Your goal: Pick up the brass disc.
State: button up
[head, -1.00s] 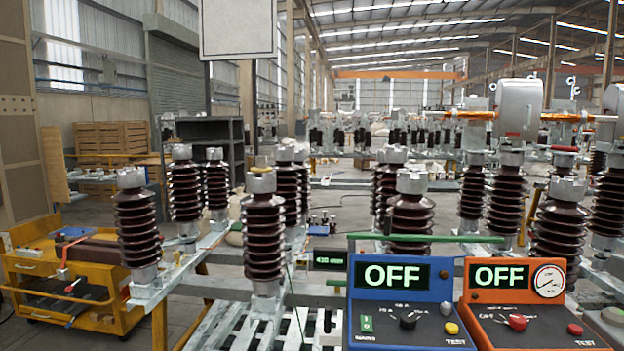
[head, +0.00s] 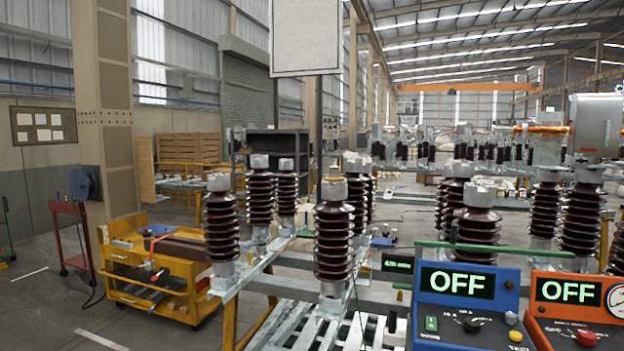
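A small brass-coloured flat piece (head: 333,179), perhaps the brass disc, lies on the grey metal cap of a brown ribbed insulator (head: 333,240) near the middle of the head view. It is too small to tell its exact shape. The insulator stands upright on a pale metal frame (head: 285,312). My gripper is not in view.
A blue test box (head: 468,300) and an orange test box (head: 580,305), both reading OFF, stand at lower right. Other insulators (head: 221,228) stand around the frame. A yellow cart (head: 150,275) and a red trolley (head: 75,240) are at left. Floor (head: 50,315) at lower left is clear.

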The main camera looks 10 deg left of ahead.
aim_at(334, 172)
jog(key=u, duration=0.35)
jog(key=i+j, duration=0.15)
jog(key=j, duration=0.25)
jog(key=i+j, duration=0.15)
jog(key=j, duration=0.25)
jog(key=i+j, duration=0.15)
jog(key=j, duration=0.25)
jog(key=i+j+z, duration=0.1)
jog(key=j, duration=0.3)
jog(key=i, duration=0.1)
